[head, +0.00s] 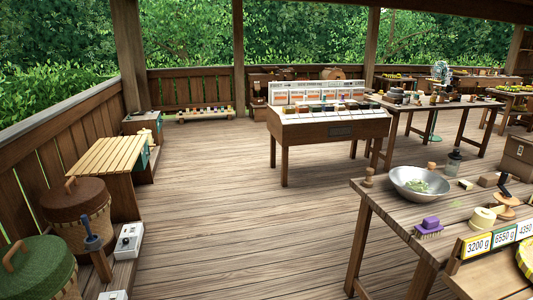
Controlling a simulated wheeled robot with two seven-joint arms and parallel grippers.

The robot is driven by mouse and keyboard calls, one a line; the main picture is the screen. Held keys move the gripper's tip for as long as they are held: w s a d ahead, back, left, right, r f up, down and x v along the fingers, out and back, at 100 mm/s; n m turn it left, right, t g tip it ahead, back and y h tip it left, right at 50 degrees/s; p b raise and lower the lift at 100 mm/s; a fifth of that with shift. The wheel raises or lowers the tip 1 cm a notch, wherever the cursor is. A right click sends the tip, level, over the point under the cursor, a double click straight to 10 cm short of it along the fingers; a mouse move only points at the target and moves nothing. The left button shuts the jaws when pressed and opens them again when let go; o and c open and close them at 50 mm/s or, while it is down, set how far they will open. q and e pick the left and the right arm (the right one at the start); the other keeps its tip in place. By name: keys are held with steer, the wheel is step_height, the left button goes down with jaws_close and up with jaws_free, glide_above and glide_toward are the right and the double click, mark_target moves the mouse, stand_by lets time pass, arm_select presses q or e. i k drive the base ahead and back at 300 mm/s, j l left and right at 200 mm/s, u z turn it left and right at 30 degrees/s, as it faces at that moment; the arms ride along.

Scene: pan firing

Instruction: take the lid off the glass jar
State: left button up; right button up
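A small dark, see-through container (453,163) stands upright on the wooden table (386,204) at the right, behind the metal bowl. It looks like a glass jar with a darker top, but it is too small to be sure of the lid. Neither of my grippers shows in the head view.
The table also holds a metal bowl (419,185) with green bits, a purple brush (429,228) and number signs (477,245). A display stand (333,130) is mid-deck. Lidded baskets (78,214) and a slatted bench (108,155) line the left railing. The plank floor (235,215) between is clear.

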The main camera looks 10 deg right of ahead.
mark_target(451, 168)
steer(key=i+z, duration=0.2)
steer(key=i, duration=0.45)
steer(key=i+z, duration=0.2)
steer(key=i, duration=0.4)
steer(key=i+j+z, duration=0.15)
steer(key=i, duration=0.5)
steer(key=j, duration=0.1)
